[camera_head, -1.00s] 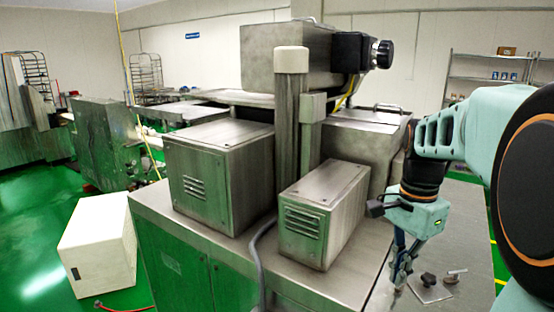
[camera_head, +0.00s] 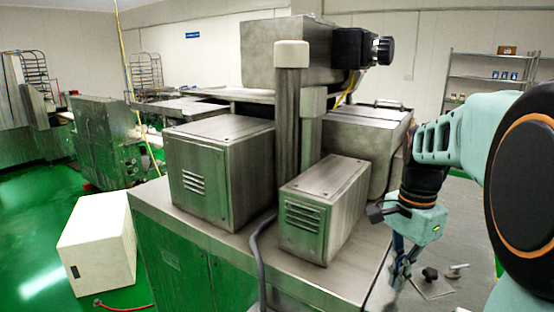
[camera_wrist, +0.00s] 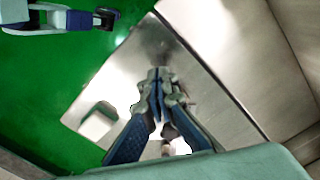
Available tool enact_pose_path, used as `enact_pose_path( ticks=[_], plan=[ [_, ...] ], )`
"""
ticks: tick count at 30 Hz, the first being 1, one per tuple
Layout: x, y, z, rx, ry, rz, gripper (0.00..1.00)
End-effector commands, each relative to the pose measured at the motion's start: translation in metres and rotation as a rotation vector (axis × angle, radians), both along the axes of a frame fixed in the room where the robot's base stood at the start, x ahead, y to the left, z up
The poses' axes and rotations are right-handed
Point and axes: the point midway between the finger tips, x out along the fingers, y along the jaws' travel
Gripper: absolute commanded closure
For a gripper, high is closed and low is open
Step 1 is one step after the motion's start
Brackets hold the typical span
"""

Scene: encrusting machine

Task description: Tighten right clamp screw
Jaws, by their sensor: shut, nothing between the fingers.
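My gripper (camera_head: 396,281) hangs with its fingers pointing down at the right side of the machine. It is shut and empty, and in the wrist view its blue-and-grey fingers (camera_wrist: 159,76) meet over a bare metal surface. In the head view a dark knob (camera_head: 430,274) stands just right of the fingers on a small metal plate (camera_head: 436,290). A metal T-shaped handle (camera_head: 457,270) stands right of the knob. I cannot tell which of the two is the right clamp screw. In the wrist view the fingers partly hide a small pale part below them.
A steel vented box (camera_head: 325,210) stands left of my gripper on the machine's top. A taller box (camera_head: 218,170) and posts stand beyond it. A metal tabletop lies to the right. A white box (camera_head: 97,243) stands on the green floor at left.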

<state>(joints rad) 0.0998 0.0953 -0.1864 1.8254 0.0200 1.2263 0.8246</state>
Motion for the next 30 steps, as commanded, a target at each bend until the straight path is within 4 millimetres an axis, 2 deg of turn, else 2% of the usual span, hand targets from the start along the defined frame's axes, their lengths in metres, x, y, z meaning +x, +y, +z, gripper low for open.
enact_pose_path(
  ticks=[11,30],
  plan=[
    [0.004,-0.004,0.002,-0.006,-0.008,-0.002,1.0],
    [0.017,0.004,0.003,-0.009,-0.011,-0.003,1.0]
  ],
)
